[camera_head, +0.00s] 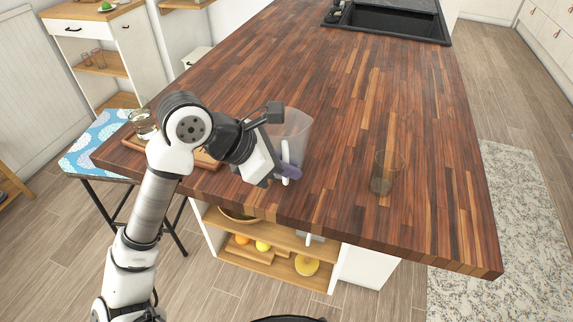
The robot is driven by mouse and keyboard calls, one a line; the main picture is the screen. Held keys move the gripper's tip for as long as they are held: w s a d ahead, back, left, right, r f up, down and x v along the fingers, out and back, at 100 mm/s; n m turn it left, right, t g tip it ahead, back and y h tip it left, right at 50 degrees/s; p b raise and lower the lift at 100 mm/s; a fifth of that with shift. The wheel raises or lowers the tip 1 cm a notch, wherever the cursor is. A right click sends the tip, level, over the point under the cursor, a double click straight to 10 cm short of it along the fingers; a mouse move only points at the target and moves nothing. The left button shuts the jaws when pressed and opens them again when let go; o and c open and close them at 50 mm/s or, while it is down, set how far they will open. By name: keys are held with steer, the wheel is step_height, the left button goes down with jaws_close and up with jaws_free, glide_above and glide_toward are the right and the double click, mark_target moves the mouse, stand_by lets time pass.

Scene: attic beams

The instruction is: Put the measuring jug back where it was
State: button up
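The measuring jug (297,128) is clear, with a pale handle on its near side. It is upright at the near edge of the wooden counter, behind my gripper. My gripper (287,173) is at the jug's handle side, with purple-grey fingers close to the handle. The fingers overlap the handle in this view, so I cannot tell whether they are closed on it. I also cannot tell whether the jug's base touches the counter; its lower part is partly hidden.
A clear glass (388,172) stands on the counter (345,110) to the right. A wooden tray (207,160) lies behind my arm at left. A glass jar (143,122) is near the left corner. A black sink (390,22) is at the back. The middle of the counter is clear.

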steer(key=o, duration=0.4)
